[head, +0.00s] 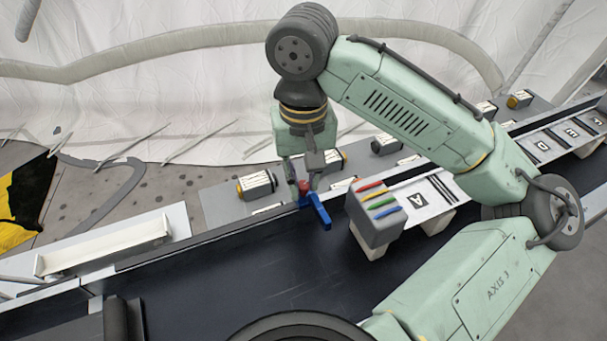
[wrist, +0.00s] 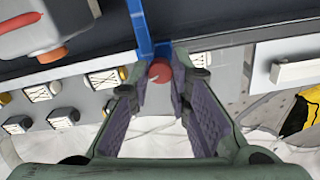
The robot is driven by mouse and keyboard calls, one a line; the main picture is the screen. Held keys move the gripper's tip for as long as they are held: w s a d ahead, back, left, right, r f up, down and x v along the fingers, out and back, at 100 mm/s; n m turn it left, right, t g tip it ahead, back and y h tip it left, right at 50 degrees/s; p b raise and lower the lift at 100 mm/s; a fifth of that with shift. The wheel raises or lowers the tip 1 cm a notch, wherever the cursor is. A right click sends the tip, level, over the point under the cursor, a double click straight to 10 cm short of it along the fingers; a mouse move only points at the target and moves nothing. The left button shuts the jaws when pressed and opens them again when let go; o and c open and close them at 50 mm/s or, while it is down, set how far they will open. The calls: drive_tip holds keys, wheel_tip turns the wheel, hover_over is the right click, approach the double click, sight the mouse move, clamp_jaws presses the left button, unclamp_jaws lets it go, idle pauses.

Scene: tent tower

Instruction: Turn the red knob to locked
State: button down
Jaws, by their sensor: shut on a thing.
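The red knob (wrist: 159,72) shows in the wrist view between the fingertips of my gripper (wrist: 160,84). A small pale mark shows on its face. My gripper is shut on the knob, with one dark ridged finger on each side. In the head view the red knob (head: 304,187) is a small patch under my gripper (head: 308,178), partly covered by the fingers. A blue bar (head: 319,211) sticks out beside the knob over the dark belt; it also shows in the wrist view (wrist: 139,25). I cannot read any locked marking.
Several small labelled boxes (head: 257,184) line the grey panel behind. A white rail (head: 104,246) lies at left. The belt left of the blue bar is clear.

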sight(304, 184)
drive_tip(key=c, duration=1.5)
unclamp_jaws()
drive_tip(key=shift+o, duration=0.2)
wheel_tip(304, 184, up, 12)
